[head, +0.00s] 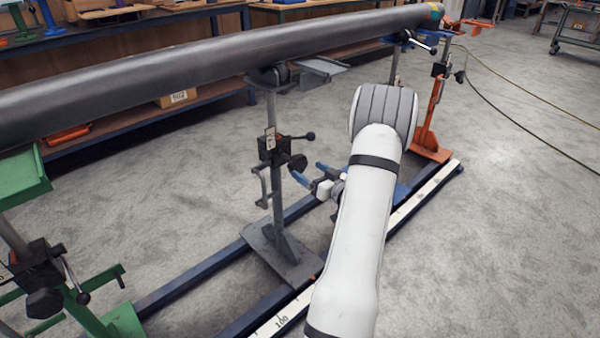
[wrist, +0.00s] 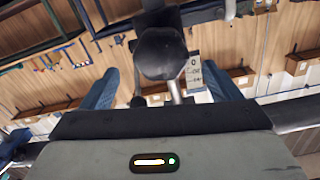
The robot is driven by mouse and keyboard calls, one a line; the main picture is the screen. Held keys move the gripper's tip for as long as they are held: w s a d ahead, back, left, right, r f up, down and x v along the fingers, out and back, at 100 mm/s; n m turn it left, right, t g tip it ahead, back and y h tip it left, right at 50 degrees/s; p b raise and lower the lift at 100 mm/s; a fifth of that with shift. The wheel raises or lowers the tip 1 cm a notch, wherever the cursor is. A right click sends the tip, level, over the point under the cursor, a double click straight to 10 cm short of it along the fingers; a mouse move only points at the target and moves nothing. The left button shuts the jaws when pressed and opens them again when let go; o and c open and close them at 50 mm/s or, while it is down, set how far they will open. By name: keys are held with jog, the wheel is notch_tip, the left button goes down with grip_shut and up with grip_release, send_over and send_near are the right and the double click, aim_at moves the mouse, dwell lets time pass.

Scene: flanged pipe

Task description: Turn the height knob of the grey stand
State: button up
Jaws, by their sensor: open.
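The grey stand (head: 275,195) stands in the middle of the head view, its post rising to a roller head under the pipe. Its black height knob (head: 298,163) sticks out from the clamp block on the post. My gripper (head: 310,173) is open, its two blue fingertips just right of the knob and slightly below it. In the wrist view the dark round knob (wrist: 162,54) shows between the spread blue fingers of my gripper (wrist: 162,72), with a gap on both sides. I cannot tell the exact depth between fingertips and knob.
A long dark pipe (head: 200,62) lies across the stands above. A black-tipped lever (head: 308,136) and a crank handle (head: 263,188) sit near the knob. A green stand (head: 45,270) is at left, an orange stand (head: 432,115) at right. Blue floor rails (head: 190,285) run below.

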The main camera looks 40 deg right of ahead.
aim_at(301, 165)
jog(key=shift+a+f, duration=0.1)
jog(key=shift+w, duration=0.25)
jog(key=w, duration=0.2)
jog(key=w+b, duration=0.1)
jog(key=w, duration=0.1)
jog(key=w+b, duration=0.1)
jog(key=w, duration=0.2)
jog(key=shift+a, duration=0.3)
jog(key=shift+c, duration=0.3)
jog(key=shift+r, duration=0.2)
jog(key=c, duration=0.9)
